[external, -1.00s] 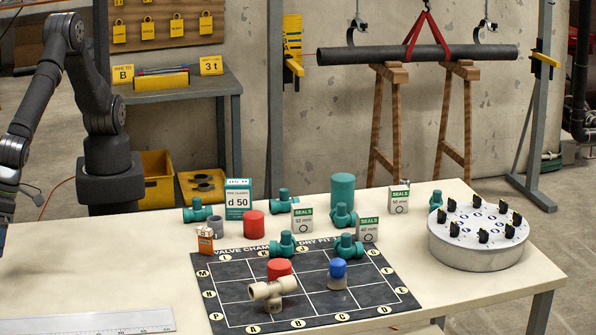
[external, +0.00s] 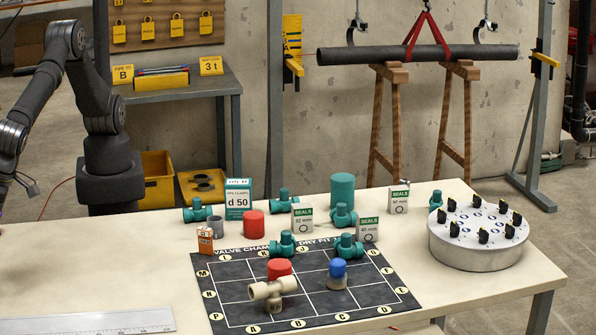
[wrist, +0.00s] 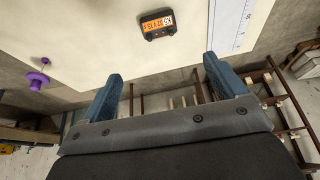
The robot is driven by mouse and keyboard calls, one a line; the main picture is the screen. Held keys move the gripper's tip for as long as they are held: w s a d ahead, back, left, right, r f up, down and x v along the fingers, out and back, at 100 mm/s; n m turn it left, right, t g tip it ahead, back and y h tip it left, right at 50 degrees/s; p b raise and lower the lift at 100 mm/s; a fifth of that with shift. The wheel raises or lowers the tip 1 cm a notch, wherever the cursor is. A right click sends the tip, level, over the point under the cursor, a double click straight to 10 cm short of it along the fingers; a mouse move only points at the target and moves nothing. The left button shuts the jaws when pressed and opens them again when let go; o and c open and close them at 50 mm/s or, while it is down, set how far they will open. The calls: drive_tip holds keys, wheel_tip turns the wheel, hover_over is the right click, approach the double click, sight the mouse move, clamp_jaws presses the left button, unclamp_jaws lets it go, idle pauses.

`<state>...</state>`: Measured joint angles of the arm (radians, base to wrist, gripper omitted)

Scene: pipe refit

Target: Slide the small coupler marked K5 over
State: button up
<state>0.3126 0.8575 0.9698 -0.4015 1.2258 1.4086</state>
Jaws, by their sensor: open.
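My gripper (wrist: 162,68) is open and empty in the wrist view, its two blue fingers apart over the table's edge. A small dark piece with an orange face (wrist: 157,24) lies on the cream table beyond the fingertips. Its turned lettering seems to include K5; I cannot tell if it is a coupler. In the external view my gripper is outside the picture at the left. A short grey ring (external: 215,228) and red cylinders (external: 253,225) stand on the table, with no K5 mark legible on them.
The valve chamber mat (external: 235,271) carries teal valves (external: 283,245), a beige tee (external: 272,290) and a blue-capped piece (external: 337,270). A round knob unit (external: 480,240) stands right. A ruler (external: 90,323) lies front left. A purple part (wrist: 36,82) is left in the wrist view.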

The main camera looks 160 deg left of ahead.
drive_tip(key=x, duration=1.6)
drive_tip(key=shift+d+f, duration=0.15)
drive_tip(key=shift+f, duration=0.1)
drive_tip(key=c, duration=1.1)
